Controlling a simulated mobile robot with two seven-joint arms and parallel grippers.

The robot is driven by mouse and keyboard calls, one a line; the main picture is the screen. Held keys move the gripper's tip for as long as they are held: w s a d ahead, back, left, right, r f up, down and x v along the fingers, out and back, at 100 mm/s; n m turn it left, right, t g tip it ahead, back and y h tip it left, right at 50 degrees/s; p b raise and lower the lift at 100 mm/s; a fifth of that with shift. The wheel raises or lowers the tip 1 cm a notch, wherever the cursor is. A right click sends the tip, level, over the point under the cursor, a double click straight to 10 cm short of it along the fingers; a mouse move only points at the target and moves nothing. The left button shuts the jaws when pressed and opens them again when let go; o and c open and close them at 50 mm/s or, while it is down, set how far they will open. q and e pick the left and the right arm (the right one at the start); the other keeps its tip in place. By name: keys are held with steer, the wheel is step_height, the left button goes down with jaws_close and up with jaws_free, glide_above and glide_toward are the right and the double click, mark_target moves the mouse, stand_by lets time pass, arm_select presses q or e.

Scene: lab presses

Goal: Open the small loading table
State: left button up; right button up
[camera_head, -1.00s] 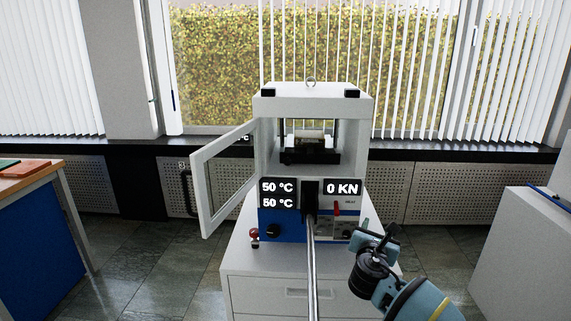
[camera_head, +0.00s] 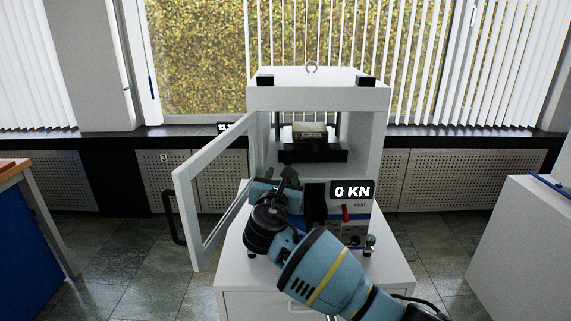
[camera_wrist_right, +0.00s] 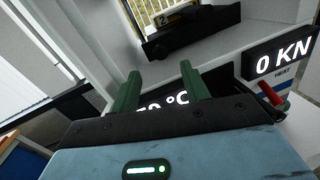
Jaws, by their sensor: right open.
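The lab press (camera_head: 320,97) stands on a white cabinet, its framed door (camera_head: 210,190) swung open to the left. Inside its chamber is a dark table-like block (camera_head: 312,152) with a small pale, labelled piece (camera_head: 309,131) on top. I take this block for the small loading table. It shows at the top of the right wrist view (camera_wrist_right: 195,35), beyond my fingers. My right gripper (camera_head: 278,187) is in front of the press's lower left face, below the chamber. Its two green fingers (camera_wrist_right: 160,73) are apart with nothing between them. My left gripper is not in view.
The open door stands just left of my right gripper. A red lever (camera_head: 346,213) and a black upright part (camera_head: 315,203) are on the press front. White cabinet top (camera_head: 390,265) shows at the right. A white unit (camera_head: 520,240) stands farther right.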

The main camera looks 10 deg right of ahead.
mark_target(287, 162)
steer(key=x, duration=0.3)
steer(key=b+x, duration=0.1)
steer(key=x, duration=0.1)
steer(key=shift+w+d+f, duration=0.1)
steer(key=shift+w+f, duration=0.15)
steer(key=shift+w, duration=0.1)
steer(key=shift+w+d, duration=0.2)
steer(key=shift+w, duration=0.4)
steer(key=shift+w+d+r+b, duration=0.1)
steer(key=shift+w+r+b, duration=0.05)
steer(key=shift+w+b, duration=0.15)
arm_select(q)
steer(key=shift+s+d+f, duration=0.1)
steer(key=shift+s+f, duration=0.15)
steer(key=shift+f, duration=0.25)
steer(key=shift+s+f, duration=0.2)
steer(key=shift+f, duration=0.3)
arm_select(e)
jaws_close()
